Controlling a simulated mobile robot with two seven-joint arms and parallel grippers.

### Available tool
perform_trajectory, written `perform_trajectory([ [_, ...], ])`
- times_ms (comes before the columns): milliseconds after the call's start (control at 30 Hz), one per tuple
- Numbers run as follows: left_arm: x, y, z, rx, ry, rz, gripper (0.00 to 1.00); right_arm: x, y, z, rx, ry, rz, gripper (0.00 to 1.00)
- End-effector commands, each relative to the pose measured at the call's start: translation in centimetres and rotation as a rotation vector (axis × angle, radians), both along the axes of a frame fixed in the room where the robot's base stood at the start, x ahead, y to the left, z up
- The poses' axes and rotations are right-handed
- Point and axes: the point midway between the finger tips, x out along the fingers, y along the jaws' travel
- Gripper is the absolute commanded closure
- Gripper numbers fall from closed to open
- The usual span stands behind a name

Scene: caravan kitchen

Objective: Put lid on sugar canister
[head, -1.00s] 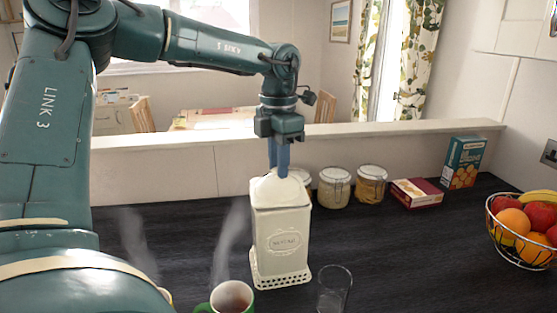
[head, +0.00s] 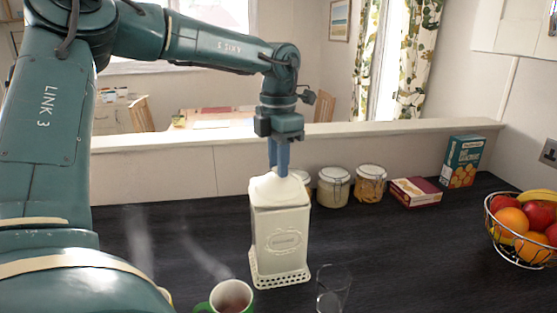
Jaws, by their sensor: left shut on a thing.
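The cream sugar canister (head: 281,240) stands upright on the dark worktop, on a pierced cream base, with an oval label on its front. Its cream lid (head: 276,188) is at the canister's top; whether it is fully seated I cannot tell. My left gripper (head: 279,168) points down from above, its blue fingers shut on the lid's top. The lid's knob is hidden between the fingers. My right gripper is not in view.
A green mug (head: 230,298) of brown drink and a clear glass (head: 332,290) stand close in front of the canister. Jars (head: 334,187), a red box (head: 415,191) and a biscuit box (head: 462,162) are behind. A wire fruit bowl (head: 521,228) is at right.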

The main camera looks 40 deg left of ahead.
Motion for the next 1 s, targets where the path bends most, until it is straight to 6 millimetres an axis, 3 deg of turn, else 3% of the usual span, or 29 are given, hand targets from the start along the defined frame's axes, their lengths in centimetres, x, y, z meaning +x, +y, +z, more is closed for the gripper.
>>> perform_trajectory([
  [767,0.0,0.0,-1.2,0.0,0.0,0.0,1.0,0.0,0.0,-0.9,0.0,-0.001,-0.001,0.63],
  [800,0.0,0.0,-1.2,0.0,-0.001,0.0,0.77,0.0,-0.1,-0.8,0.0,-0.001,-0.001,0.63],
  [900,0.0,0.0,-1.1,0.0,0.0,0.0,0.69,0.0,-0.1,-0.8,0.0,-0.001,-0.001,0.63],
  [1000,0.0,0.0,-1.1,0.0,0.0,0.0,0.69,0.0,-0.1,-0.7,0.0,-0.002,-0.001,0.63],
])
